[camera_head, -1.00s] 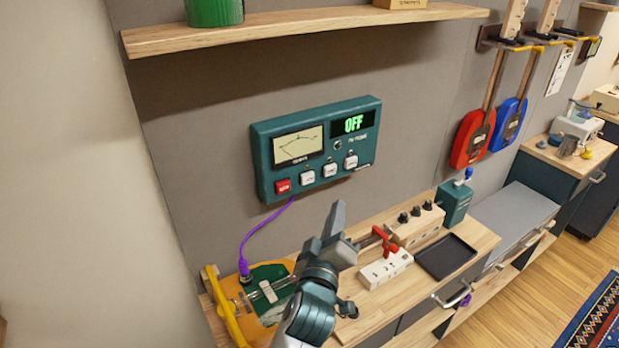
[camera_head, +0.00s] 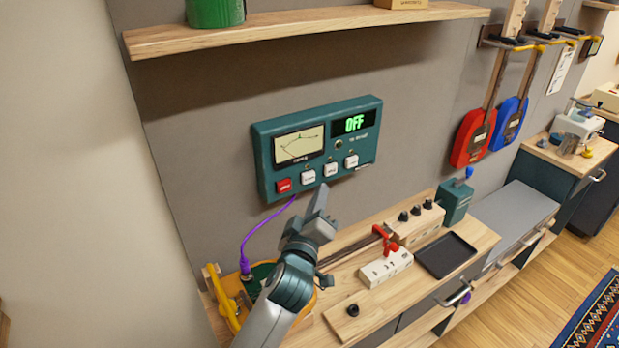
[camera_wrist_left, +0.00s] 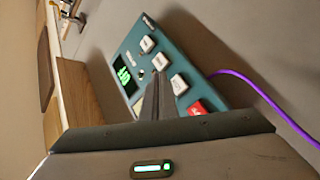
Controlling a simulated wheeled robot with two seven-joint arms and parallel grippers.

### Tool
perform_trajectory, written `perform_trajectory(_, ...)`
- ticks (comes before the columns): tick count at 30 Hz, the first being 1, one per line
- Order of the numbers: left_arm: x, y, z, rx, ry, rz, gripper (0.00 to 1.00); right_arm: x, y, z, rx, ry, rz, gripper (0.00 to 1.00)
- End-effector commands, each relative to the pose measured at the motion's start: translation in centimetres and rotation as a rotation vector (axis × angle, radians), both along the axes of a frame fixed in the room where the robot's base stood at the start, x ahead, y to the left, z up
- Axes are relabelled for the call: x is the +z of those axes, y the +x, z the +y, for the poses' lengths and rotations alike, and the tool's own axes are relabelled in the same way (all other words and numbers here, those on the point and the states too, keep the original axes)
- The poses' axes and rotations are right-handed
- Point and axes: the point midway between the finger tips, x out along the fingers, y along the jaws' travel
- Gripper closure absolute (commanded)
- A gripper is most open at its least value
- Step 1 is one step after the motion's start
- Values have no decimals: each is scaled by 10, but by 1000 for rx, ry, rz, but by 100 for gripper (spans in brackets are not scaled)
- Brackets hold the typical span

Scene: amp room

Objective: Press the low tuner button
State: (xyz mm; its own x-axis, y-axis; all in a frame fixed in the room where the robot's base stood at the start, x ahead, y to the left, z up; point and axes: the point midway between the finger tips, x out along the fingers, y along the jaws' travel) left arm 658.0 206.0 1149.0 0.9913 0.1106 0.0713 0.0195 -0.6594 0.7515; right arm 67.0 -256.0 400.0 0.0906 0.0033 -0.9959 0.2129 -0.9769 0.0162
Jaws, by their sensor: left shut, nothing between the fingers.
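The teal tuner box (camera_head: 263,150) is on the grey wall, its display (camera_head: 354,122) reading OFF in green. Along its lower edge are a red button (camera_head: 284,186) and white buttons, a left one (camera_head: 308,177), a middle one (camera_head: 330,170) and a right one (camera_head: 351,161). Their labels are too small to read surely. My left gripper (camera_head: 320,192) is shut and empty, its tip just below the left and middle white buttons. In the wrist view, its fingers (camera_wrist_left: 155,82) point at the box (camera_wrist_left: 180,55), beside the white button nearest the red one (camera_wrist_left: 197,107). Contact cannot be told. My right gripper is not in view.
A purple cable (camera_head: 245,240) runs from the box to a yellow and green guitar (camera_head: 222,300) partly behind my left arm. The bench holds a white block with red clamp (camera_head: 387,268), a knobbed wooden box (camera_head: 416,222) and a black tray (camera_head: 446,255). A shelf (camera_head: 300,28) is above.

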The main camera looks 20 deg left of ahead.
Motion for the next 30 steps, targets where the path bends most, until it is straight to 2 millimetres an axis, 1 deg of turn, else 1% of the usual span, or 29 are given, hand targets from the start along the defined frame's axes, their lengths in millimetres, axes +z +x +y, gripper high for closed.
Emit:
perform_trajectory(3, 0, 7, 8, 1, -1, 1, 100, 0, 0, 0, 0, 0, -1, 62)
perform_trajectory(9, 0, 12, 15, 0, -2, 0, 100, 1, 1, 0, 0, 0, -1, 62)
perform_trajectory(30, 0, 13, 16, 0, -2, 0, 100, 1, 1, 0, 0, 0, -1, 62)
